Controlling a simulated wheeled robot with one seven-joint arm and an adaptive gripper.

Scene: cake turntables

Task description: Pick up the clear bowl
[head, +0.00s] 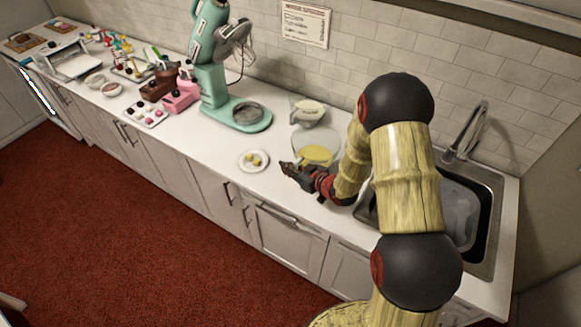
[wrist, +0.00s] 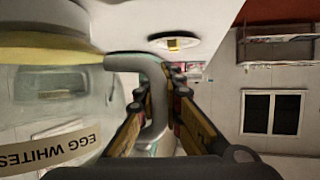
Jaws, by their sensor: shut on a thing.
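The clear bowl (head: 318,138) with yellow contents is on the counter side near my gripper (head: 290,170) in the head view. In the wrist view the clear bowl (wrist: 45,108) fills the left side, with an "EGG WHITES" label and a yellow band at the top. Its grey handle (wrist: 155,105) lies between the two fingers of my gripper (wrist: 162,82), which is shut on it. My wrist and fingers hide part of the bowl's front in the head view. I cannot tell whether its base touches the counter (head: 228,143).
A white plate (head: 243,161) with small yellow pieces lies just left of my gripper. A second container (head: 307,108) stands behind the bowl, and a teal stand mixer (head: 212,85) behind to the left. The sink (head: 492,215) is at the right.

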